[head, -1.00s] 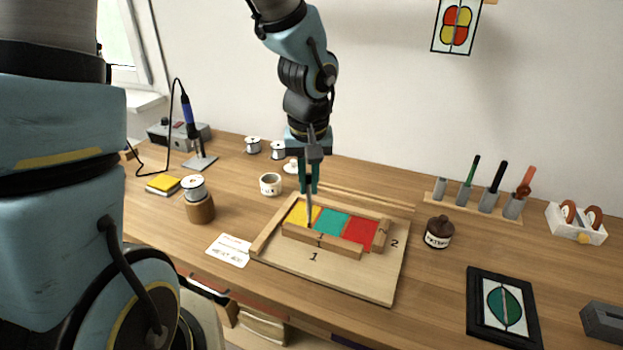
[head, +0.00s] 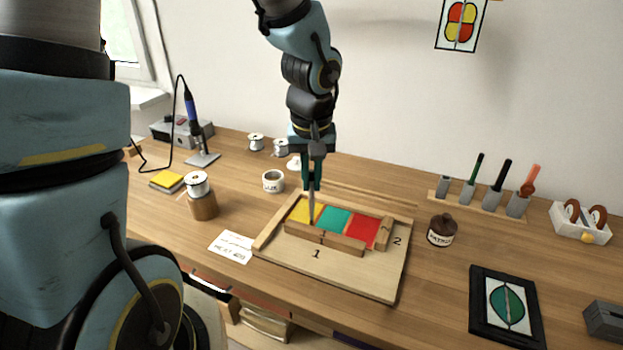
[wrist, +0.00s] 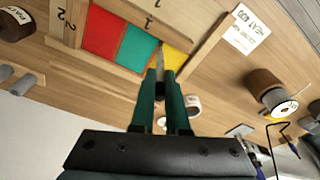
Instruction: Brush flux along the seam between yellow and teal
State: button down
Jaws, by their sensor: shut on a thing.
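Yellow (head: 300,211), teal (head: 335,219) and red (head: 361,231) glass pieces lie side by side on the wooden board (head: 372,283), between wooden strips. My gripper (head: 312,187) is above the yellow piece, shut on a thin grey brush (head: 312,208) held nearly upright, tip down. The tip is at the yellow piece, close to its seam with the teal; I cannot tell if it touches. The wrist view shows the brush (wrist: 160,60) between my green fingers, against the yellow piece (wrist: 175,58) beside the teal (wrist: 137,48). The brush and fingers partly hide the seam.
A white flux cup (head: 273,181) stands behind the board's left side. A brown patina bottle (head: 441,230) is to the right, and a heat card (head: 231,247) lies front left.

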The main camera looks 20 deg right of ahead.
jog(key=shift+f+b, duration=0.35)
jog(key=shift+b, duration=0.05)
dwell(1.4)
jog(key=shift+w+d, duration=0.1)
